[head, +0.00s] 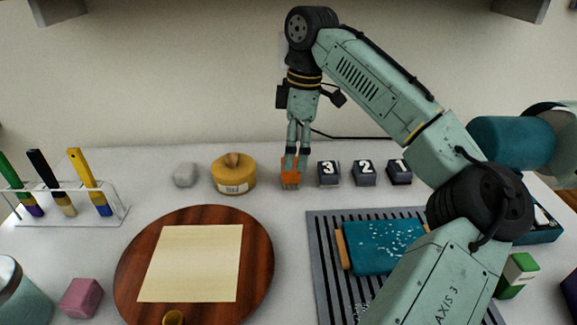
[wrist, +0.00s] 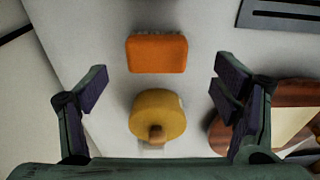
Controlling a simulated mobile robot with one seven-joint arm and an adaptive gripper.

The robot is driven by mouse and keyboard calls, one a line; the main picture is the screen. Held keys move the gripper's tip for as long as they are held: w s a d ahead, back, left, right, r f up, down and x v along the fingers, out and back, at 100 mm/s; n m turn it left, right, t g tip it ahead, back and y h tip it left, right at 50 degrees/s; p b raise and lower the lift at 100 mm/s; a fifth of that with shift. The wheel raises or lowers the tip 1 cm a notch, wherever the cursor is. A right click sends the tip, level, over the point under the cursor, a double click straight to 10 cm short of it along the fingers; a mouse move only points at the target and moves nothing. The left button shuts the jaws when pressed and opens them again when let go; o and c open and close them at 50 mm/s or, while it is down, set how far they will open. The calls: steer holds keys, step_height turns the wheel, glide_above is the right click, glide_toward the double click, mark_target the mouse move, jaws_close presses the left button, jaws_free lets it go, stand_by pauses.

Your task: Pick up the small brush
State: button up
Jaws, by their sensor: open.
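An orange block (head: 290,184) with a paler, bristle-like lower edge stands at the back middle of the table. It looks like the small brush. In the wrist view its plain orange top (wrist: 157,53) shows above centre. My gripper (head: 297,165) points down over it in the head view and partly covers it. In the wrist view the fingers (wrist: 160,88) are wide apart and empty, with the orange block farther up the picture than the fingertips. I cannot tell the exact height gap. Several longer brushes, one with a yellow handle (head: 80,165), stand in a clear rack (head: 118,212) at far left.
A round yellow container (head: 233,178) with a knob stands left of the orange block; it also shows in the wrist view (wrist: 155,112). A dark block marked 3 (head: 329,173) stands close on the right. A round wooden board (head: 258,250) and grooved mat (head: 320,240) lie in front.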

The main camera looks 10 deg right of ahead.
steer(key=shift+w+a+f+p, duration=0.15)
steer(key=shift+f+p, duration=0.2)
steer(key=shift+f, duration=1.05)
steer(key=shift+w+a+f+p, duration=0.1)
steer(key=shift+f+p, duration=0.25)
steer(key=shift+f, duration=1)
steer(key=c, duration=1.2)
steer(key=shift+r, duration=0.15)
steer(key=shift+c, duration=0.2)
step_height(320, 180, up, 3)
steer(key=p, duration=0.4)
steer(key=shift+r, duration=0.2)
steer(key=s, duration=0.5)
steer(key=s+r, duration=0.1)
steer(key=s, duration=1)
steer(key=shift+d+r, duration=0.15)
steer(key=shift+r, duration=0.05)
steer(key=o, duration=0.6)
steer(key=c, duration=0.5)
